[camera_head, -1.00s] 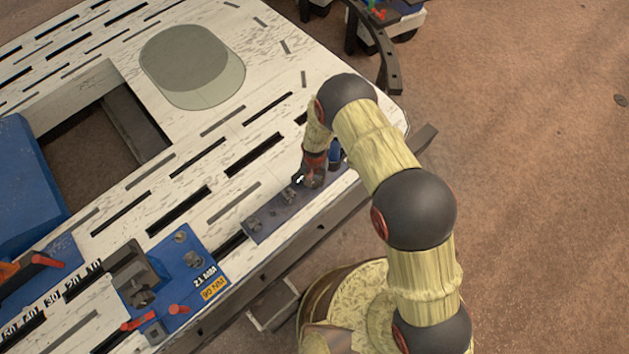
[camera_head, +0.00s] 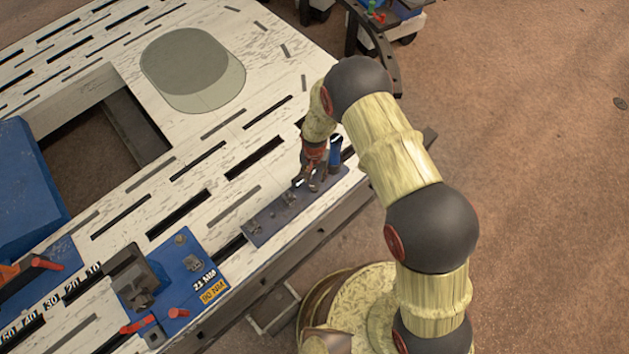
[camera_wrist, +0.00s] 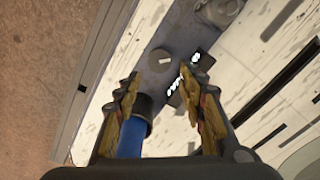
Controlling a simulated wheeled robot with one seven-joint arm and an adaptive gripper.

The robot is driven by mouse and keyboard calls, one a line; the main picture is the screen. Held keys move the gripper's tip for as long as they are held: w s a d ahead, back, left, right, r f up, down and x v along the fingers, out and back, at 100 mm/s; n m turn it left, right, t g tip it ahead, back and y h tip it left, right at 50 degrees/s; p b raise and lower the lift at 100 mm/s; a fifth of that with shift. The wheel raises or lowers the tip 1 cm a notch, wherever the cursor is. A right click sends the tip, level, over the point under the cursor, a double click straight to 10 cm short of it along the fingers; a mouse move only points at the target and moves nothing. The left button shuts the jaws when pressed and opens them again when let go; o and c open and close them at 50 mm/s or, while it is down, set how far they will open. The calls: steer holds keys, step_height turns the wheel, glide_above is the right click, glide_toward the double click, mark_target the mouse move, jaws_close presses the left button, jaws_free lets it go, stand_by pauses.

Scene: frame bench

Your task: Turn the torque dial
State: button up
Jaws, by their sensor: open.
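In the wrist view, a round grey dial (camera_wrist: 160,60) with a short white mark sits on a dark grey plate (camera_wrist: 140,65). A small dark display (camera_wrist: 183,88) with white digits is beside it. My gripper (camera_wrist: 163,88) is open and empty, its two fingers spread to either side below the dial. A blue cylinder with a black end (camera_wrist: 130,140) shows near the left finger. In the head view, my gripper (camera_head: 308,184) is over the right part of the plate (camera_head: 270,222). I cannot tell the dial apart from other small fittings there.
The plate lies along the edge of a white slotted bench (camera_head: 200,120). A blue fixture with a clamp (camera_head: 180,270) lies to the left. A grey fitting (camera_wrist: 220,10) stands beyond the dial.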

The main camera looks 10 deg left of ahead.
steer(key=shift+r, duration=1.9)
steer(key=s+d+r+n+g+h, duration=0.1)
steer(key=s+d+r+n+g, duration=0.2)
steer(key=s, duration=0.4)
steer(key=s+d+r+t, duration=0.3)
steer(key=s+d+r, duration=0.2)
steer(key=r, duration=1)
steer(key=s+d+r+m+t, duration=0.1)
steer(key=s+d+r+t, duration=0.1)
steer(key=s+d+r, duration=0.3)
steer(key=s+d+r+t+y, duration=0.1)
steer(key=s+d+r+t, duration=0.2)
steer(key=d+r, duration=0.9)
step_height(320, 180, up, 15)
steer(key=shift+s+r+m+t, duration=0.2)
steer(key=shift+s+m+t, duration=0.1)
steer(key=shift+s, duration=0.7)
